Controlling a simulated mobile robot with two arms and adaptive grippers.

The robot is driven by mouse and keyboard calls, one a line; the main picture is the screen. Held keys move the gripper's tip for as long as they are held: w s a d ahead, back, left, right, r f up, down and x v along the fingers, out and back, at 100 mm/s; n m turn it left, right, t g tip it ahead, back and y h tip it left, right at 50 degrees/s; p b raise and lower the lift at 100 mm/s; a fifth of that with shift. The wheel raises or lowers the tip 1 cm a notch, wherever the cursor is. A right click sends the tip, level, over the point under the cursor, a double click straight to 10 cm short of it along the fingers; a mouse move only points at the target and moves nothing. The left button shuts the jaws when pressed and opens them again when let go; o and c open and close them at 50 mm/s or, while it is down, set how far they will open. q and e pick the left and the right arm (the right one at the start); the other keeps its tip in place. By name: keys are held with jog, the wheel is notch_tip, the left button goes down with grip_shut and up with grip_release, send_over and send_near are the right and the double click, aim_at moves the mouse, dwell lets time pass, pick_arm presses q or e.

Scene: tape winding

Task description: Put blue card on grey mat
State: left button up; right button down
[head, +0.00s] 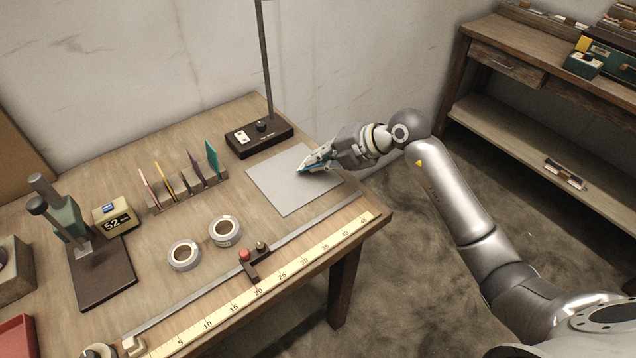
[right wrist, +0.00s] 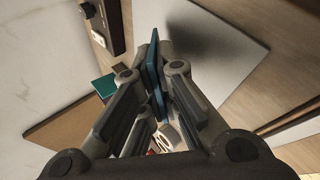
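The grey mat (head: 285,190) lies flat at the right end of the workbench. My right gripper (head: 311,164) is over the mat's far right part, pointing left. It is shut on the blue card (head: 304,169), which shows as a thin blue edge at the fingertips. In the right wrist view the blue card (right wrist: 153,75) stands edge-on between the two fingers (right wrist: 152,90), and the grey mat (right wrist: 215,40) is behind it. The fingers hide part of the card. I cannot tell whether the card touches the mat. My left gripper is not in view.
A rack (head: 190,192) with several coloured cards stands left of the mat. A black lamp base (head: 259,138) with a pole is just behind the mat. Two tape rolls (head: 224,231) and a long ruler (head: 265,287) lie towards the front. The mat's left part is clear.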

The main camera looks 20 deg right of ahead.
jog(key=shift+f, duration=0.75)
jog(key=c, duration=1.8)
grip_release()
jog(key=p+v, duration=0.4)
jog(key=v, duration=0.3)
jog(key=shift+r+p, duration=0.2)
jog(key=shift+p, duration=0.2)
jog(key=shift+s+d+r, duration=0.2)
jog(key=shift+s+d, duration=0.1)
